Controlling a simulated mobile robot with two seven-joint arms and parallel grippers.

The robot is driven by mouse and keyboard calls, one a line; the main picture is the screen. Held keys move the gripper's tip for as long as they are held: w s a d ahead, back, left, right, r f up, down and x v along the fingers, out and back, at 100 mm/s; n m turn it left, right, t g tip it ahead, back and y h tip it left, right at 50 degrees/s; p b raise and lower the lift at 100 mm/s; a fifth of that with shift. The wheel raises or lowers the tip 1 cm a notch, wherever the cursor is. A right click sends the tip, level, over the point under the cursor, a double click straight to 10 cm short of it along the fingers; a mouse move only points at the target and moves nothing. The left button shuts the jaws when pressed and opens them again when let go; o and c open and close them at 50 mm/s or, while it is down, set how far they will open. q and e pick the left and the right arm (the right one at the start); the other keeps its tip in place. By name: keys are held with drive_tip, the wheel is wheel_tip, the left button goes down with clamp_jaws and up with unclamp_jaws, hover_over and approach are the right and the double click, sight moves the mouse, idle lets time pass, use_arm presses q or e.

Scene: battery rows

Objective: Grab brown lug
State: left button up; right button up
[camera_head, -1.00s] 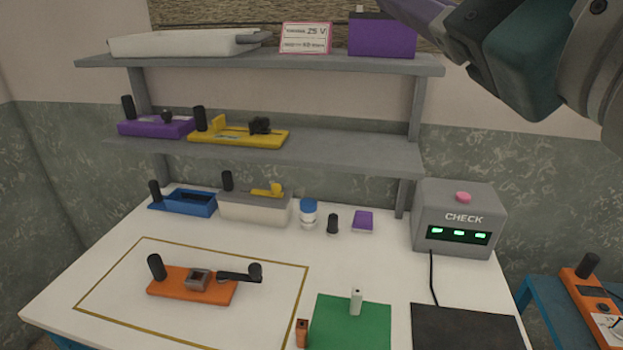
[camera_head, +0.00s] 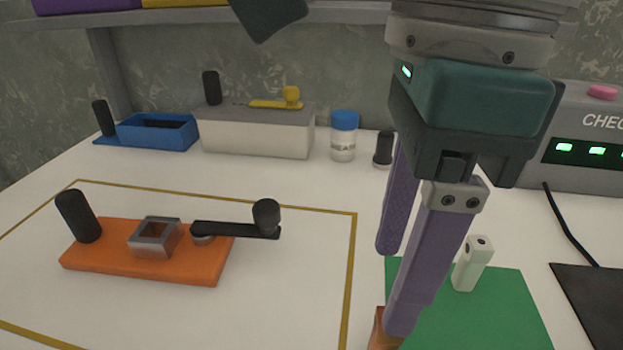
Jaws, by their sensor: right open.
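The brown lug (camera_head: 378,330) stands at the bottom edge of the view, at the left edge of the green mat (camera_head: 480,320). It is partly hidden behind a finger of my right gripper and cut by the frame. My right gripper (camera_head: 395,290) points down with its two purple fingers apart and empty. Its nearer fingertip overlaps the lug in the picture; I cannot tell whether they touch. My left gripper is not in view.
A white lug (camera_head: 470,265) stands on the green mat. An orange fixture (camera_head: 140,265) with a black lever lies inside a yellow outline. Behind are a blue tray (camera_head: 158,135), a white box (camera_head: 257,135), a blue-capped jar (camera_head: 343,140) and the CHECK box (camera_head: 590,120).

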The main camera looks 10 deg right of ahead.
sight(385, 340)
drive_tip(key=shift+w+d+f+h, duration=0.4)
drive_tip(key=shift+w+d, duration=0.1)
drive_tip(key=shift+d, duration=0.1)
drive_tip(key=f, duration=0.3)
drive_tip(key=shift+s+f, duration=0.25)
wheel_tip(385, 340, down, 6)
drive_tip(key=shift+w+r, duration=0.1)
drive_tip(key=shift+w, duration=0.05)
drive_tip(key=shift+c, duration=0.3)
clamp_jaws()
